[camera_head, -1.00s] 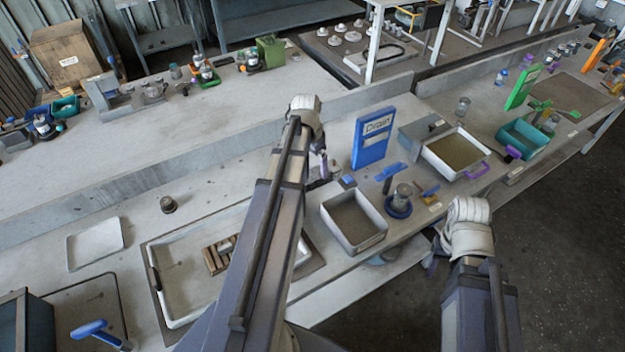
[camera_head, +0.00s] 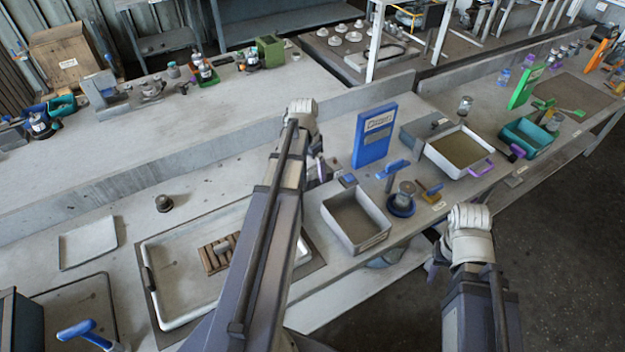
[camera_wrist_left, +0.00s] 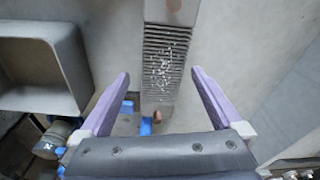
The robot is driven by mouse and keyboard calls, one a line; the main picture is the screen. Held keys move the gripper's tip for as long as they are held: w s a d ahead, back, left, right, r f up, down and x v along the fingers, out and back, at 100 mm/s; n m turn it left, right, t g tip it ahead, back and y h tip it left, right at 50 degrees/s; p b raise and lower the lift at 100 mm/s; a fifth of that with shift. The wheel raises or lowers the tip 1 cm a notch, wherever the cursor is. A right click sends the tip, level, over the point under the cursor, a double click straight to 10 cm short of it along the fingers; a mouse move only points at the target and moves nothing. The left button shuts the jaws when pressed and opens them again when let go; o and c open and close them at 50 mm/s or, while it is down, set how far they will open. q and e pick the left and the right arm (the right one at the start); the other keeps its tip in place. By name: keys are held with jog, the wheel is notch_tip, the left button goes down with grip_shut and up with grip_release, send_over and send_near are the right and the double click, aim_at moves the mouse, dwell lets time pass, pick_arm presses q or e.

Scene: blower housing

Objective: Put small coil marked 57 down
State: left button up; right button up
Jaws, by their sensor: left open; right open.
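I cannot make out a coil marked 57 in either view; no number 57 is readable. My left gripper (camera_wrist_left: 158,95) is open, its two purple fingers spread apart. A grey ribbed block (camera_wrist_left: 166,55) with pale marks lies beyond and between the fingertips, and nothing is visibly clamped. Small blue pieces (camera_wrist_left: 146,127) and a small brown piece show near the gripper's body, partly hidden by it. In the head view the left gripper's fingers are mostly hidden behind its wrist. My right gripper (camera_head: 432,263) is open and low, in front of the bench edge; its fingers are barely visible.
A grey empty-looking bin (camera_head: 355,221) stands right of my left arm, with a blue sign (camera_head: 374,136) behind it. A tray of brown contents (camera_head: 433,158) stands farther right. A large white tray (camera_head: 168,323) holds wooden slats (camera_head: 214,262). A small dark round part (camera_head: 164,203) stands on the bench.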

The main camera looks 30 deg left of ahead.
aim_at(312, 172)
pick_arm(q)
jog(key=f+b, duration=0.3)
jog(key=f, duration=0.1)
jog(key=shift+w, duration=0.35)
grip_shut()
dwell(0.5)
